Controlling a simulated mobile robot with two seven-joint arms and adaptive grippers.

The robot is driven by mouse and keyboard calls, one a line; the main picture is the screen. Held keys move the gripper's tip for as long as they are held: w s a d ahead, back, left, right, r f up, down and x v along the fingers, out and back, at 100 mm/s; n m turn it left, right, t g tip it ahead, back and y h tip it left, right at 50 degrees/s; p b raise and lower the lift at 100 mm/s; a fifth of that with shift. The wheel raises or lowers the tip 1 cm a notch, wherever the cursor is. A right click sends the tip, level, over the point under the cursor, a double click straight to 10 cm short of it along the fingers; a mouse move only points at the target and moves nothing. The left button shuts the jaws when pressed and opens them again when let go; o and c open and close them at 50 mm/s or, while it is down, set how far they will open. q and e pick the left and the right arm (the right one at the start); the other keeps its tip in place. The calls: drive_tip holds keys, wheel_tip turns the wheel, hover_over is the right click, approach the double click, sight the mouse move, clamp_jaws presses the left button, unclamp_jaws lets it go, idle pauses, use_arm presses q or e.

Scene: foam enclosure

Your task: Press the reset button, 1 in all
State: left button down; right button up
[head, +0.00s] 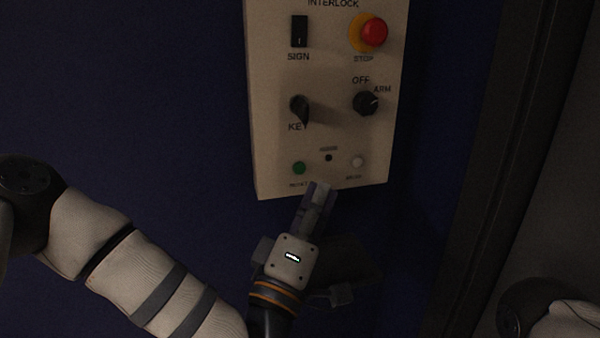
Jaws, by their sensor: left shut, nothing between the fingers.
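A cream control panel (330,90) headed INTERLOCK is on the dark blue wall. On its bottom row are a small green button (299,168) at left and a small white round piece (358,162) at right. The labels under both are too blurred to read surely, so I cannot confirm which is the reset button. My left gripper (319,188) is shut and empty. Its fingertips overlap the panel's lower edge in the picture, below and right of the green button. I cannot tell whether they touch the panel. My right gripper is out of view.
Above are a black SIGN switch (299,31), a red STOP button (374,32) on yellow, a KEY switch (299,107) and an OFF/ARM knob (366,103). A dark vertical frame (497,160) stands at right. The wall left of the panel is bare.

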sight(299, 168)
use_arm(q)
drive_tip(key=shift+w+a+b, duration=0.15)
drive_tip(key=shift+w+a, duration=0.1)
drive_tip(key=shift+w, duration=0.5)
drive_tip(key=shift+w+a+b, duration=0.1)
drive_tip(key=shift+w+a, duration=0.15)
drive_tip(key=shift+w, duration=0.45)
drive_tip(key=shift+w+a+b, duration=0.15)
drive_tip(key=shift+w+a, duration=0.1)
drive_tip(key=shift+w, duration=0.5)
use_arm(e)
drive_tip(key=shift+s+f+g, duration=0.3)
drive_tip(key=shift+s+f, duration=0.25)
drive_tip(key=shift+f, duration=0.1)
use_arm(q)
drive_tip(key=shift+w, duration=0.1)
drive_tip(key=shift+w+a, duration=0.1)
drive_tip(key=shift+w, duration=0.2)
drive_tip(key=shift+w+a, duration=0.15)
drive_tip(key=shift+w, duration=0.2)
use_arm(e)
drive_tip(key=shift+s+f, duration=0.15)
use_arm(q)
drive_tip(key=shift+s+d, duration=0.25)
drive_tip(key=shift+s, duration=0.5)
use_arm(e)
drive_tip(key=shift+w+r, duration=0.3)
use_arm(q)
drive_tip(key=shift+s, duration=0.1)
